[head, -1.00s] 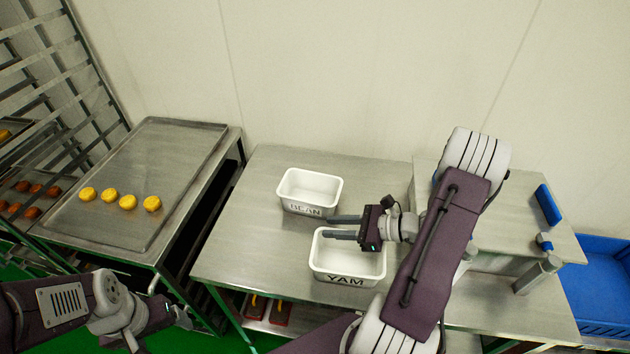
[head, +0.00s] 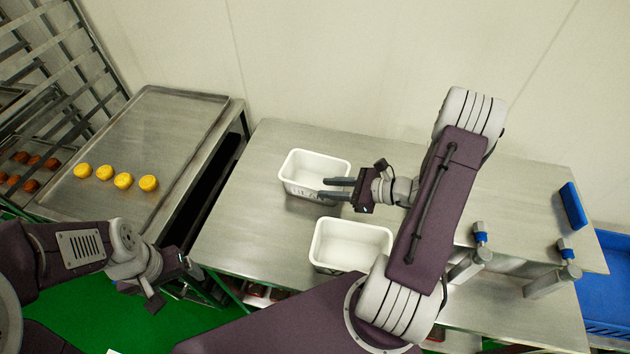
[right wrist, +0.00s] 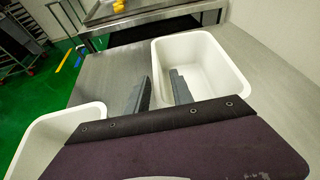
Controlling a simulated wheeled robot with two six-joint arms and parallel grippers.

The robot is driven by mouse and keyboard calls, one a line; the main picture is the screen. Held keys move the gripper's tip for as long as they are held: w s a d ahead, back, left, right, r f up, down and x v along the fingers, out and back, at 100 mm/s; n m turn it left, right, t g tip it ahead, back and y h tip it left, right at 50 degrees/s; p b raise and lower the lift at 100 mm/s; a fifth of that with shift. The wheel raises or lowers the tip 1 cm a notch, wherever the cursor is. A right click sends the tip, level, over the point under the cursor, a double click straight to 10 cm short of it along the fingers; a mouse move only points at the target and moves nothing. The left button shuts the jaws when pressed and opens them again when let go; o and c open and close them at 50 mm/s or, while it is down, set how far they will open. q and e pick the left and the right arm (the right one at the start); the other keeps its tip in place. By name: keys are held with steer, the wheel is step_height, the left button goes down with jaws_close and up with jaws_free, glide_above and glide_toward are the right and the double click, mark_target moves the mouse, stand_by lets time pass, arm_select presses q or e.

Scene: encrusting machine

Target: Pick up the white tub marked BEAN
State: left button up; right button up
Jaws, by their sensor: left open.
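The white tub marked BEAN (head: 300,184) stands upright and empty on the steel table; its lettering is now mostly hidden by my fingers. My right gripper (head: 325,188) is open at the tub's near right side. In the right wrist view, one finger of the gripper (right wrist: 160,88) is outside the BEAN tub (right wrist: 214,62) and the other is over its inside, with the wall's rim between them. I cannot tell whether they touch it. My left gripper (head: 172,286) is open and empty, low at the left, away from the tub.
A second white tub (head: 318,258), marked YAM earlier, stands just nearer on the same table (head: 245,225); it also shows in the right wrist view (right wrist: 60,125). A tray (head: 165,125) with several yellow pieces lies on the left table. A machine with blue parts is at right.

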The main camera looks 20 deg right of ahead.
mark_target(315, 189)
steer(key=x, duration=0.4)
steer(key=shift+s+a, duration=0.15)
steer(key=shift+a, duration=0.15)
steer(key=shift+w+a+f, duration=0.15)
steer(key=shift+w+a, duration=0.05)
steer(key=shift+w, duration=0.15)
jaws_close()
steer(key=shift+s+d, duration=0.1)
stand_by(0.6)
